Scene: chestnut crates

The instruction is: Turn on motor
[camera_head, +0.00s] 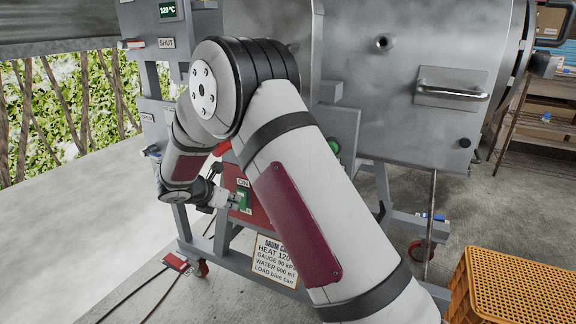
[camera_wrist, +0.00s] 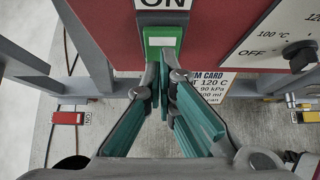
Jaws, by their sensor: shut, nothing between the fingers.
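A green switch (camera_wrist: 163,36) with an ON label above it is set in a red panel (camera_wrist: 105,30) in the wrist view. In the head view the green switch (camera_head: 243,198) shows just right of my gripper (camera_head: 231,203). My gripper (camera_wrist: 162,66) is shut and empty, its fingertips together at the lower edge of the switch. I cannot tell whether the tips touch it. Below the fingertips the gripper covers part of the view. In the head view my arm hides part of the red panel (camera_head: 262,216).
A dial knob (camera_wrist: 299,55) and a card (camera_wrist: 222,86) are at the right. A red floor pedal (camera_wrist: 68,118) lies lower left, also in the head view (camera_head: 176,261). A steel machine (camera_head: 440,50) stands behind my arm. An orange crate (camera_head: 464,262) is at right.

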